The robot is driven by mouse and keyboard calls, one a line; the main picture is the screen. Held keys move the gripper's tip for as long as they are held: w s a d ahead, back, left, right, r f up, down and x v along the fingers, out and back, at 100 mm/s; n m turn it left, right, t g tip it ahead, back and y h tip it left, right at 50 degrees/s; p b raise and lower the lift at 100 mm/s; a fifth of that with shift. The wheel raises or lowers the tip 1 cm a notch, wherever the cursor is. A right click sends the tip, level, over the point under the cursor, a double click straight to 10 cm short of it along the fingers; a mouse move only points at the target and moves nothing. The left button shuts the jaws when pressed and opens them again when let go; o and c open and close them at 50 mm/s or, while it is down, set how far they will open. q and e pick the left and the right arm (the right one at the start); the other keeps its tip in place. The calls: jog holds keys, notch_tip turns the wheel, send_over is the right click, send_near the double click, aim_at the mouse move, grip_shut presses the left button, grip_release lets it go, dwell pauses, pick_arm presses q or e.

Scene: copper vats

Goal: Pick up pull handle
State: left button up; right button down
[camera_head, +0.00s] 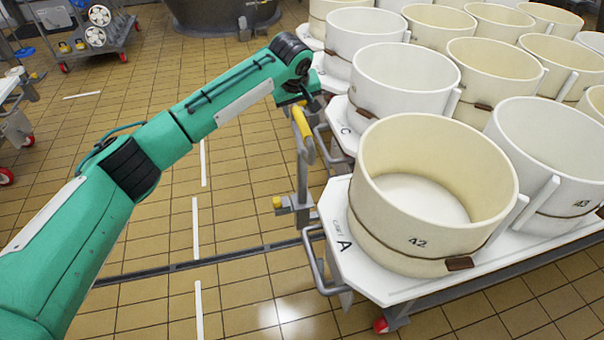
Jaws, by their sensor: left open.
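The pull handle is a grey metal bar with a yellow grip (302,122), standing roughly upright at the left end of the white cart (336,232) marked A. My left arm reaches in from the left. Its left gripper (301,101) is open, pointing down at the top of the yellow grip. The fingers are small and dark, partly hidden by the wrist, and I cannot tell whether they touch the grip. My right gripper is not in view.
Cream and white round tubs, including number 42 (432,190), crowd the carts on the right. Grey side rails (316,262) stick out from the cart's left end. A wheeled rack (84,32) stands at the back left. The tiled floor (240,190) between is clear.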

aim_at(302, 121)
pick_arm(q)
jog(key=x, duration=0.6)
jog(key=shift+d+f, duration=0.15)
jog(key=shift+f, duration=0.3)
jog(key=shift+f+p, duration=0.25)
jog(key=shift+p, duration=0.45)
grip_shut()
jog(key=shift+w+r, duration=0.1)
